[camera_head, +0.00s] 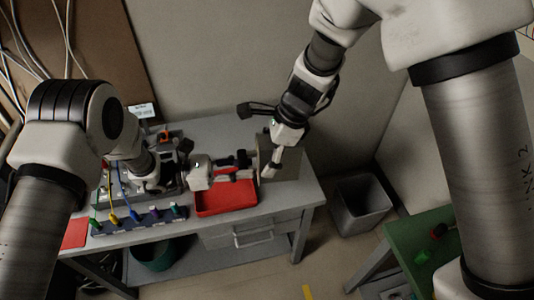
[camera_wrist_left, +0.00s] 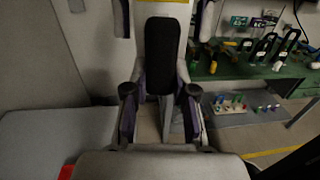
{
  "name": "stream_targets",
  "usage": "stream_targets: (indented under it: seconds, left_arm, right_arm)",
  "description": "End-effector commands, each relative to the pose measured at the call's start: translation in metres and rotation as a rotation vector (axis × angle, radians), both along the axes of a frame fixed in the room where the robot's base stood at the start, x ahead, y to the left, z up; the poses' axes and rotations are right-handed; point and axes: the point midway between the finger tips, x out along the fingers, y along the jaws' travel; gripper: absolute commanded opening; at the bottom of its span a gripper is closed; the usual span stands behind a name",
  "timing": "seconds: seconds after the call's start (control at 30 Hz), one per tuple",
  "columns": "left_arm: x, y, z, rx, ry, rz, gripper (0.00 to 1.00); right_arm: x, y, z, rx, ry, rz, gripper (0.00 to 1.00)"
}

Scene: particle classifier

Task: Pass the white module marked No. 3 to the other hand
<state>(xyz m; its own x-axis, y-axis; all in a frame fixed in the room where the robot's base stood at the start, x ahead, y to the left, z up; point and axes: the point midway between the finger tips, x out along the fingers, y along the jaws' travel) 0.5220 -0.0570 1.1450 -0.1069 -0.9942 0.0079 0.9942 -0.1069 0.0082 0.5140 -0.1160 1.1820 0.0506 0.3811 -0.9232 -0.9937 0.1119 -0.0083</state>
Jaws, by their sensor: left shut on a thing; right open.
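A pale grey block (camera_head: 288,163), which I take to be the white module, stands at the end of my left gripper (camera_head: 246,165) above the right part of the bench. The left gripper is shut on it. My right gripper (camera_head: 277,157) reaches down from above beside the module.
A red tray (camera_head: 226,209) lies on the grey bench (camera_head: 305,188) below the left gripper. A rack with several coloured handles (camera_head: 134,215) stands at the front left. A grey bin (camera_head: 362,204) is on the floor right of the bench; a green table (camera_head: 420,240) is farther right.

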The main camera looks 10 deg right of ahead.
Motion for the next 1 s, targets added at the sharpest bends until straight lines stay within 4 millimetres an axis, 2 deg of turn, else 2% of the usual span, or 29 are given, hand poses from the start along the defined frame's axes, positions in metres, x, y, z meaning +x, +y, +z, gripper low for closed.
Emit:
stream_targets:
  seconds: [0.07,0.1,0.17,0.3,0.63,0.67,0.73,1.0]
  left_arm:
    - [0.0003,0.0001,0.0007,-0.001,-0.001,0.000,0.00]
    - [0.0003,0.0001,0.0007,-0.001,-0.001,0.000,0.00]
    - [0.0002,0.0001,0.0007,-0.001,-0.001,0.000,0.00]
    - [0.0004,0.0001,0.0008,-0.002,-0.001,0.000,0.00]
    - [0.0007,-0.0003,0.0012,-0.002,-0.002,0.001,0.00]
    - [0.0008,-0.0003,0.0014,-0.002,-0.002,0.001,0.29]
    - [0.0007,-0.0003,0.0012,-0.002,-0.002,0.001,0.54]
    - [0.0003,0.0001,0.0005,-0.001,-0.001,0.000,0.55]
  right_arm:
    - [0.0000,0.0000,0.0003,0.000,0.000,0.000,0.79]
    - [0.0000,-0.0001,0.0004,0.000,0.000,0.000,0.72]
    - [0.0000,-0.0001,0.0004,0.000,0.000,0.000,0.51]
    - [-0.0001,-0.0001,0.0005,0.000,0.001,0.000,0.01]
    - [-0.0007,0.0002,0.0004,0.002,0.003,0.000,0.00]
    - [-0.0005,0.0003,0.0007,0.002,0.003,0.001,0.00]
    - [-0.0006,0.0003,0.0007,0.002,0.003,0.001,0.00]
    - [-0.0001,0.0001,0.0009,0.001,0.001,0.000,0.00]
